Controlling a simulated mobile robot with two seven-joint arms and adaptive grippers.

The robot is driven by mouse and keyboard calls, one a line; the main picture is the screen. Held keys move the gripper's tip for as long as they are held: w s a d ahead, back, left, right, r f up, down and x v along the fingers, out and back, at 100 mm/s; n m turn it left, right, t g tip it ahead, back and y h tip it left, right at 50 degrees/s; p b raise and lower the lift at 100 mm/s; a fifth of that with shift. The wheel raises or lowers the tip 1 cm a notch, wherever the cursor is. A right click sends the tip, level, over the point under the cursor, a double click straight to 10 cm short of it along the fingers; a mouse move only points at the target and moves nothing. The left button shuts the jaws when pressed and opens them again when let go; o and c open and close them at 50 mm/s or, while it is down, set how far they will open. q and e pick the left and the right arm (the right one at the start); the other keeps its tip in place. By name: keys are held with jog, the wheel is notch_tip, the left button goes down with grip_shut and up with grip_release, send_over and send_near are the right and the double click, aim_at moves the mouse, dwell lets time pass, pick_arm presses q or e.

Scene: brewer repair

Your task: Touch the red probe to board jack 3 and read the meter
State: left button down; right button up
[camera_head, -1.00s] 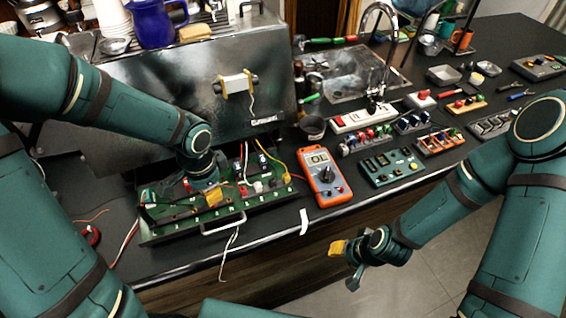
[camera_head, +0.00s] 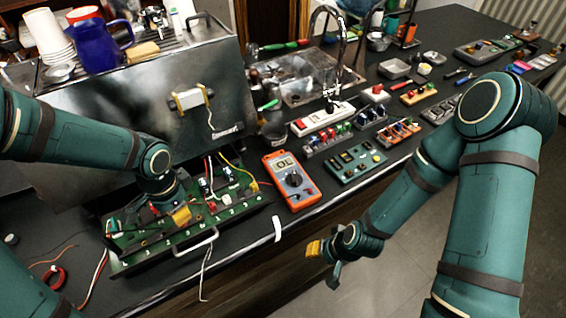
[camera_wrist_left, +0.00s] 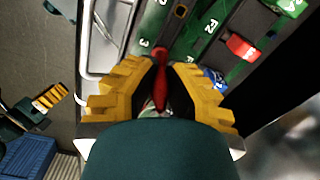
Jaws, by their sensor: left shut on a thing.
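My left gripper (camera_head: 181,216) is low over the green board (camera_head: 236,208) at the front of the steel machine. In the left wrist view its yellow-padded fingers (camera_wrist_left: 160,92) are shut on the red probe (camera_wrist_left: 162,85). The probe's red end lies just beside the printed 3 (camera_wrist_left: 144,43); its metal tip and the jack are hidden, so I cannot tell whether they touch. The orange meter (camera_head: 291,180) stands right of the board, and its display appears to read OL. My right gripper (camera_head: 325,262) is empty, its fingers apart, in front of the counter edge.
The board's handle (camera_head: 197,243) and loose wires are at the counter's front. A green switch panel (camera_head: 356,163), a white power strip (camera_head: 323,118) and jack blocks (camera_head: 327,138) stand right of the meter. A blue pitcher (camera_head: 100,45) stands on the machine (camera_head: 150,105).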

pick_arm(q)
jog(key=shift+r+p, duration=2)
jog(key=shift+r, duration=0.5)
